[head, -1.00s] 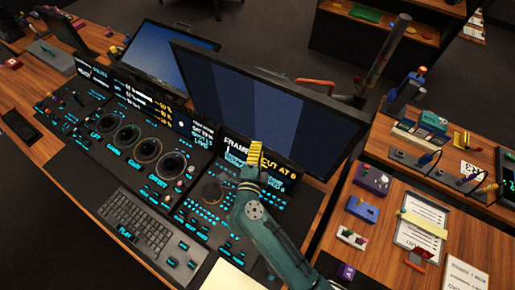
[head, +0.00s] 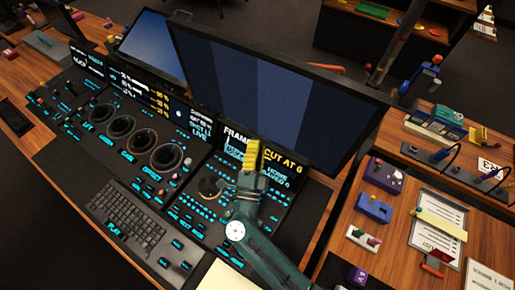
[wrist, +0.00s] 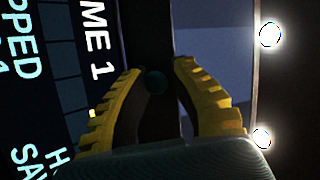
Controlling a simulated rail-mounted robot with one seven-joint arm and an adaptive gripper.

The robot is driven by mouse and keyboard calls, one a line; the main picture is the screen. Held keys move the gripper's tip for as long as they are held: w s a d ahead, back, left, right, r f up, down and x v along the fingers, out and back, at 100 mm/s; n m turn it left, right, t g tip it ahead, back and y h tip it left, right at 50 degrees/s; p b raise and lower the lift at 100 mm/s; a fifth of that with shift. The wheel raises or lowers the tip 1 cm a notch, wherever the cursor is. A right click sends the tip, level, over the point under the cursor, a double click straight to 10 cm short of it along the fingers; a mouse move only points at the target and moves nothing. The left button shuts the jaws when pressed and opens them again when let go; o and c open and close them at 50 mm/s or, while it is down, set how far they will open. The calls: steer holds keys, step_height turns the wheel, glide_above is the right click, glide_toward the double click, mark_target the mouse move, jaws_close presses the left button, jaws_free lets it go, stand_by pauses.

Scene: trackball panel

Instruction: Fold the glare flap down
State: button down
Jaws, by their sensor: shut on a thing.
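My gripper (head: 251,150) has yellow ribbed fingers and stands at the small lit display (head: 283,170), in front of the large monitor. In the wrist view my gripper (wrist: 158,72) has its fingertips on either side of a dark strip (wrist: 152,30), and it is shut on that strip. A small dark teal round part (wrist: 155,81) shows between the fingers. The strip may be an edge of the glare flap, but I cannot tell its full shape or angle. In the head view the fingers and arm hide the part held.
The large monitor (head: 275,95) rises close behind my gripper. The trackball panel (head: 210,183) and a keyboard (head: 128,212) lie to the left. A wooden desk at the right holds a clipboard (head: 425,245) and a purple box (head: 384,174).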

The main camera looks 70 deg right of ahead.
steer(key=shift+s+f+n+b, duration=0.1)
steer(key=shift+f+n+b, duration=0.3)
steer(key=shift+f, duration=0.4)
steer(key=c, duration=1)
jaws_free()
steer(key=shift+o, duration=0.2)
steer(key=shift+r, duration=0.3)
